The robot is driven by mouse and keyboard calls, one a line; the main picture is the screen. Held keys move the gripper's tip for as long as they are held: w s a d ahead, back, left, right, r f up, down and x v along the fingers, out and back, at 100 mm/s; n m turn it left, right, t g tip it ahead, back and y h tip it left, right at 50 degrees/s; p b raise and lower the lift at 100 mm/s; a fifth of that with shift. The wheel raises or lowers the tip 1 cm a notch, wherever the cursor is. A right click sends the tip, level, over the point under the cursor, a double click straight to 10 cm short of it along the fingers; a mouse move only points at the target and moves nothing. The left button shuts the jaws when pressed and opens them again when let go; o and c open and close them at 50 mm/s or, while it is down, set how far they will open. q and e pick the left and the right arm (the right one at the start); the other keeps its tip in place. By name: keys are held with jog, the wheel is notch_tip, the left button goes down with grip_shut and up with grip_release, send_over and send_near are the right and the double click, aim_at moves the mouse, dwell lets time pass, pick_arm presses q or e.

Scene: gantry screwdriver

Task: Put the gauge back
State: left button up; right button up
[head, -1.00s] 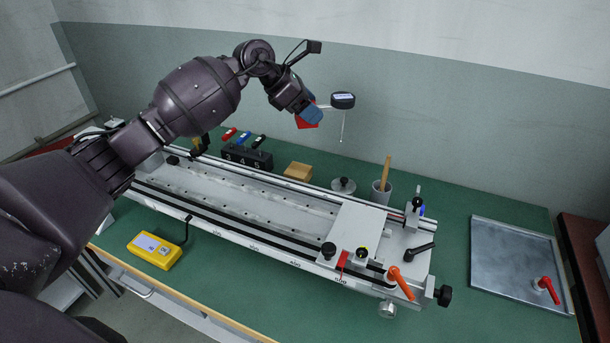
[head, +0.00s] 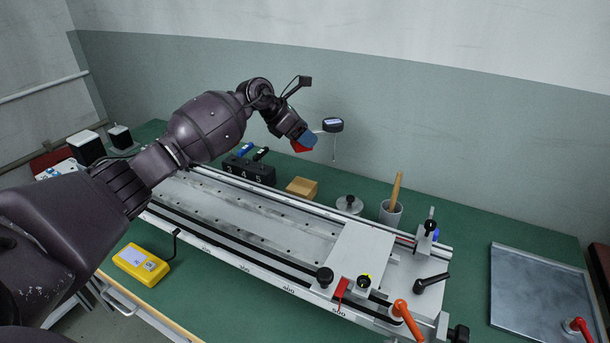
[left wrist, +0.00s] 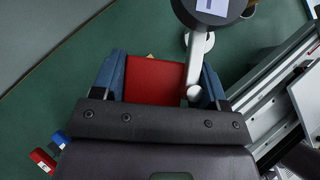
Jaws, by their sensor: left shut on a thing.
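The gauge (head: 333,125) has a dark round head with a small pale display, a light arm and a thin probe hanging straight down. My left gripper (head: 303,142) is shut on it by its arm side and holds it in the air above the back of the bench. In the left wrist view the gauge head (left wrist: 212,10) is at the top, and its light arm runs down beside the right blue finger. A red face shows between the blue fingers (left wrist: 160,82), so the exact grip is partly hidden. My right gripper is not in view.
The long rail fixture (head: 260,230) crosses the green bench. Behind it are a black numbered block (head: 248,170), a wooden block (head: 302,188), a round knobbed disc (head: 349,204) and a grey cup (head: 390,212). A yellow meter (head: 142,264) lies in front, a metal tray (head: 545,295) right.

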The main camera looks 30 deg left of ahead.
pick_arm(q)
notch_tip(320, 180, down, 12)
jog(key=shift+r+b, duration=0.1)
jog(key=shift+b, duration=0.8)
jog(key=shift+f, duration=0.35)
jog(key=shift+r, duration=0.1)
jog(key=shift+f, duration=0.2)
jog(key=o, duration=1.3)
jog(key=shift+c, duration=0.2)
